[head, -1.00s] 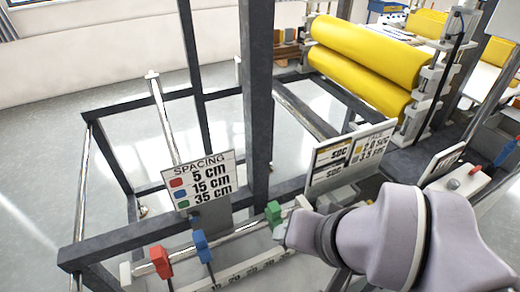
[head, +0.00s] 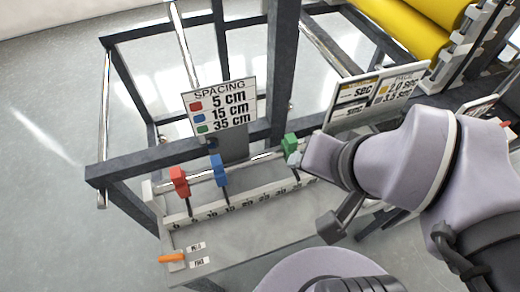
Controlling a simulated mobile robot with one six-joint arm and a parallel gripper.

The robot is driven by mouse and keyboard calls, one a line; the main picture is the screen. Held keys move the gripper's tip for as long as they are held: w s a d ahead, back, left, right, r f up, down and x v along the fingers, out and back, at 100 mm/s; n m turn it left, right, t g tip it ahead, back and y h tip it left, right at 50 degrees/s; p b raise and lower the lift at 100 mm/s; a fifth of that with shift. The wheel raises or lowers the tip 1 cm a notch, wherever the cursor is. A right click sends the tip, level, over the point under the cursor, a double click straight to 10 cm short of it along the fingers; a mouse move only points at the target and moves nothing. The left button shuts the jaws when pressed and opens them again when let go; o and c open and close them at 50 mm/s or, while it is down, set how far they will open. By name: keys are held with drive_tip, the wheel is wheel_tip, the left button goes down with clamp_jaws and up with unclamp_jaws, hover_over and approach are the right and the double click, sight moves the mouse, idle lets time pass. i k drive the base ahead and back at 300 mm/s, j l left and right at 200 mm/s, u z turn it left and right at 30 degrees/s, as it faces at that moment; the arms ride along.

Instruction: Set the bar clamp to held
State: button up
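An orange lever (head: 172,257), which I take for the bar clamp, lies at the front left end of a pale panel (head: 245,232). Two small labels sit to its right, an upper one (head: 196,246) and a lower one (head: 199,262); their print is too small to read surely. The lever lies level with the gap between them. My gripper (head: 297,158) is up and to the right of the lever, well apart from it, beside the green block (head: 290,145). Its fingers are too small and partly hidden to tell open from shut.
Red (head: 179,182), blue (head: 217,170) and green blocks sit along a silver bar above a numbered scale (head: 240,205). A spacing sign (head: 220,107) and another sign (head: 375,93) stand behind. Dark frame beams surround them. Yellow rollers (head: 420,25) are at upper right.

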sight(173, 259)
drive_tip(key=u, duration=2.15)
